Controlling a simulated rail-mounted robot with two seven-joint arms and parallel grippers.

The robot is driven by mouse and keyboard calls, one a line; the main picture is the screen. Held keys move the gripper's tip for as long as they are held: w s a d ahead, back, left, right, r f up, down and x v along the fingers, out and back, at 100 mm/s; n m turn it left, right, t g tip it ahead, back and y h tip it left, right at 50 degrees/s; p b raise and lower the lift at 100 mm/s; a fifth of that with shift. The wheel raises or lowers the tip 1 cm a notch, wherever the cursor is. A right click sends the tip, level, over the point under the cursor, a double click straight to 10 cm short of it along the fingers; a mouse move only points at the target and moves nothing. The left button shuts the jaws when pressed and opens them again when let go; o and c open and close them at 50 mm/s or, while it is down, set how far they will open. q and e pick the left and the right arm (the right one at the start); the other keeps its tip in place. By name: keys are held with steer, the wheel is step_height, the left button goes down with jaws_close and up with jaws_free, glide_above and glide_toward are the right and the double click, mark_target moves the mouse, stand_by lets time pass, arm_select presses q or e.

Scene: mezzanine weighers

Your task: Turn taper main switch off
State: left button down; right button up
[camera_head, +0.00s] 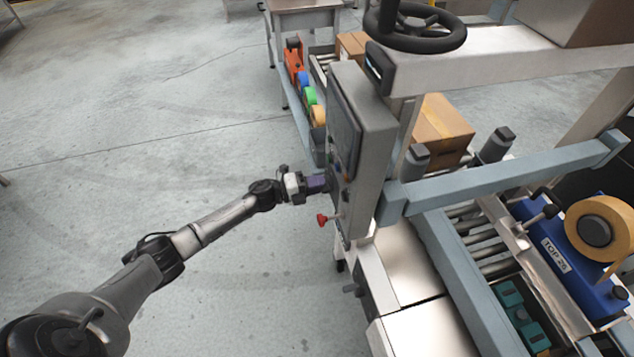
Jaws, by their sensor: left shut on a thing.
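The taper is the large grey machine on the right, with a control box (372,110) on its near left side. The box's panel faces left and is seen at a steep angle; it carries a dark screen and small controls. My left gripper (328,183) reaches in from the left and is at the panel's lower half, shut on a small part there that looks like the main switch. The gripper hides that part, so its position cannot be told. A red knob (322,219) sticks out just below the gripper. My right gripper is not in view.
A black handwheel (416,27) sits on top of the taper. A blue tape head (567,255) with a tape roll (598,229) is at the right. Cardboard boxes (441,122) lie behind the control box. A low shelf holds coloured tape rolls (309,96). The floor at left is clear.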

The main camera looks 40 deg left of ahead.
arm_select(q)
steer(key=shift+n, duration=0.3)
stand_by(0.4)
steer(key=c, duration=1)
jaws_free()
steer(key=shift+c, duration=0.2)
steer(key=v, duration=1.3)
steer(key=shift+s+a+p, duration=0.15)
steer(key=shift+s+p, duration=0.2)
steer(key=shift+s, duration=0.05)
